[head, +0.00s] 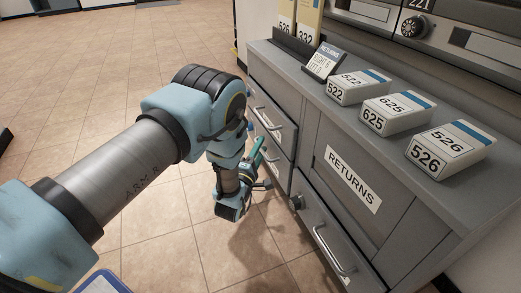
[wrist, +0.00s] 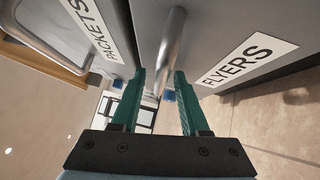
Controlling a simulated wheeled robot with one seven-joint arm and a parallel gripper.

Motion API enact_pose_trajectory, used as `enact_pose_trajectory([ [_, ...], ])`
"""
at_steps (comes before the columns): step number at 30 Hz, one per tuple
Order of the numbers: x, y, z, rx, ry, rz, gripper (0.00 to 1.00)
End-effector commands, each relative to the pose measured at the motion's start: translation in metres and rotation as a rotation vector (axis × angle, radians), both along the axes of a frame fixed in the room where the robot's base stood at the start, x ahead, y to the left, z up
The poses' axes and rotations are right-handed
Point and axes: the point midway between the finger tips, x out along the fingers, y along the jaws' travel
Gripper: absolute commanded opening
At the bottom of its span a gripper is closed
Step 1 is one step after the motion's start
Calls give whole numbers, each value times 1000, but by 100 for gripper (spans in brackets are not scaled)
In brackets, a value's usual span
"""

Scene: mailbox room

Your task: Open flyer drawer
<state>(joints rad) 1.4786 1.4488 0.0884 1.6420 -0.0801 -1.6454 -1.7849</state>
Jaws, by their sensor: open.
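The flyer drawer (wrist: 215,30) shows in the wrist view as a grey front with a white label reading FLYERS (wrist: 250,60). Its metal bar handle (wrist: 172,45) runs toward the gap between my fingers. My gripper (wrist: 167,80) is open, with a green finger on each side of the handle's near end; I cannot tell whether either finger touches it. In the head view my gripper (head: 254,160) is beside the cabinet's left drawers, and my arm hides part of their fronts. The drawer looks closed, though its edges are partly hidden.
A drawer labelled PACKETS (wrist: 88,22) adjoins it. The grey cabinet (head: 420,165) has a RETURNS panel (head: 353,179) and a lower drawer handle (head: 332,250). Numbered boxes 522 (head: 358,86), 625 (head: 397,112) and 526 (head: 446,150) stand on top. The tiled floor (head: 130,50) at left is mostly clear.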

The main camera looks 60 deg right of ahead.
Motion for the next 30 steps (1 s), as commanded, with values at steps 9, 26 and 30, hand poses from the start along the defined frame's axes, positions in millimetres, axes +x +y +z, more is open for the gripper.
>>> enact_pose_trajectory([
  [9, 0, 0, 0, 0, 0, 0, 15],
  [26, 0, 1, 0, 1, 0, 1, 0],
  [30, 0, 1, -1, 1, 0, 1, 0],
])
